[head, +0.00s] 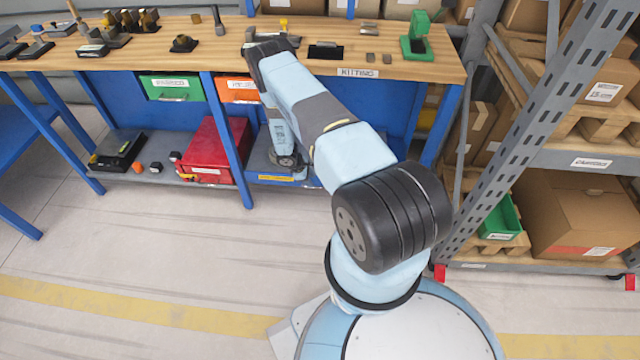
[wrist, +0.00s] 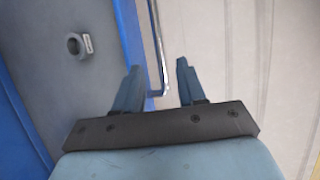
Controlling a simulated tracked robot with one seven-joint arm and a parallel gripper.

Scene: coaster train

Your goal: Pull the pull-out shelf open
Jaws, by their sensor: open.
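The pull-out shelf (head: 258,158) is the low grey surface under the workbench, with a blue front edge and a yellow label. In the wrist view its grey top (wrist: 60,85) and blue edge fill the left side. A thin metal handle bar (wrist: 157,42) runs along that edge. My gripper (wrist: 158,78) is open, with one finger on the shelf side of the bar and the other on the floor side. The bar lies between the fingers; contact is not clear. In the head view the fingers are hidden at the end of my arm, low at the shelf front.
A grey ring-shaped part (wrist: 80,45) lies on the shelf. A red box (head: 215,150) stands just left, beyond a blue leg. The wooden bench top (head: 200,45) is above, with an orange drawer (head: 238,90) below it. A rack (head: 530,120) stands right. Floor in front is clear.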

